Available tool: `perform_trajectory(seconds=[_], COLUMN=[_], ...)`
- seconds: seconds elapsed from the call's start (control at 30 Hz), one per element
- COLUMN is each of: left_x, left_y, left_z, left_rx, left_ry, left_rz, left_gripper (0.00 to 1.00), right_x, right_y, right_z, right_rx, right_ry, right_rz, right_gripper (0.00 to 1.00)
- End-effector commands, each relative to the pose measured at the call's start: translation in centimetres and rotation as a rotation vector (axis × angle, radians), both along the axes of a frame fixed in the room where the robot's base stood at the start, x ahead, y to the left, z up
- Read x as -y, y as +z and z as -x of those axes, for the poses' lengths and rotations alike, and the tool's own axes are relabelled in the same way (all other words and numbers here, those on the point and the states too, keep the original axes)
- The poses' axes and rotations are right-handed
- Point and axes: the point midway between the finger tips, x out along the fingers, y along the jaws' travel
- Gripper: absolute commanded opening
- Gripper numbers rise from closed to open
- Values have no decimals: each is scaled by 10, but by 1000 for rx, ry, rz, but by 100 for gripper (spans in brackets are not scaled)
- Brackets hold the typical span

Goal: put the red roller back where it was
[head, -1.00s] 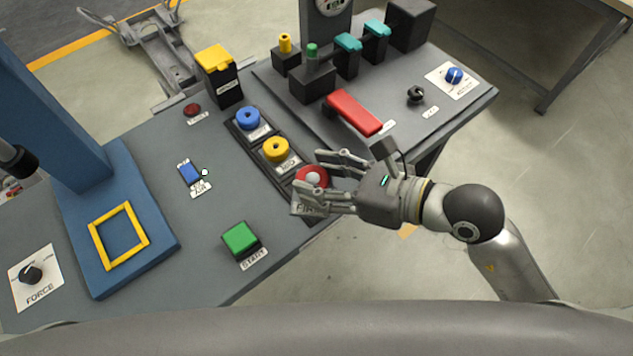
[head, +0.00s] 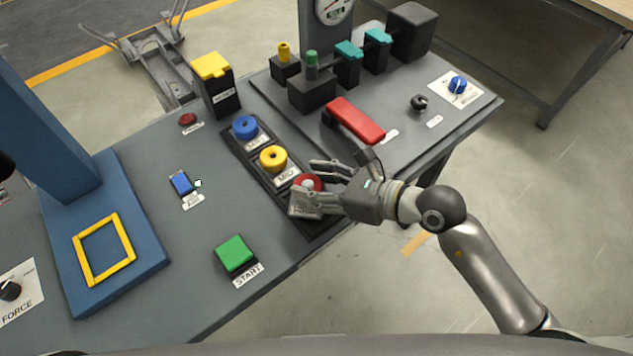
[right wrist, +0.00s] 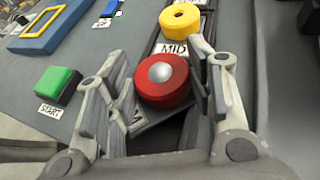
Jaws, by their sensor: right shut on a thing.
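The red roller (head: 309,182) has a pale round centre. My right gripper (head: 308,187) is shut on it, with a finger on either side; the right wrist view shows the roller (right wrist: 163,84) between the fingers (right wrist: 163,95). The roller is at the near end of the dark rack (head: 312,226), past the yellow roller (head: 273,159) marked MID. A pale label plate shows by the roller, partly hidden by the fingers. I cannot tell whether the roller touches the rack. A blue roller (head: 245,128) sits at the rack's far end. My left gripper is not in view.
A green START button (head: 235,253) is left of the rack's near end. A red lever (head: 355,120) on the raised plate (head: 455,108) is close behind my right gripper. A black box with a yellow lid (head: 215,90) stands beyond the rack. The table edge is near.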

Motion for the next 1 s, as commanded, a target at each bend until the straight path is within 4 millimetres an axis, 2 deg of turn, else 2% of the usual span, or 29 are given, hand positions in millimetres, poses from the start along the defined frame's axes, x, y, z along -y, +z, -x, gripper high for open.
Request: perform_trajectory(seconds=[0.37, 0.4, 0.57, 1.0], left_x=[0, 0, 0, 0], left_y=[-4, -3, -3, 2], left_z=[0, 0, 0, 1], left_rx=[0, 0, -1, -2], left_ry=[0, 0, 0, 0], left_rz=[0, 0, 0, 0], left_gripper=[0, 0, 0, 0], right_x=[0, 0, 0, 3], right_y=[-5, -5, -4, 2], right_z=[0, 0, 0, 2], right_rx=[2, 1, 1, 1], right_ry=[0, 0, 0, 0], right_rz=[-1, 0, 0, 2], right_gripper=[4, 51, 71, 71])
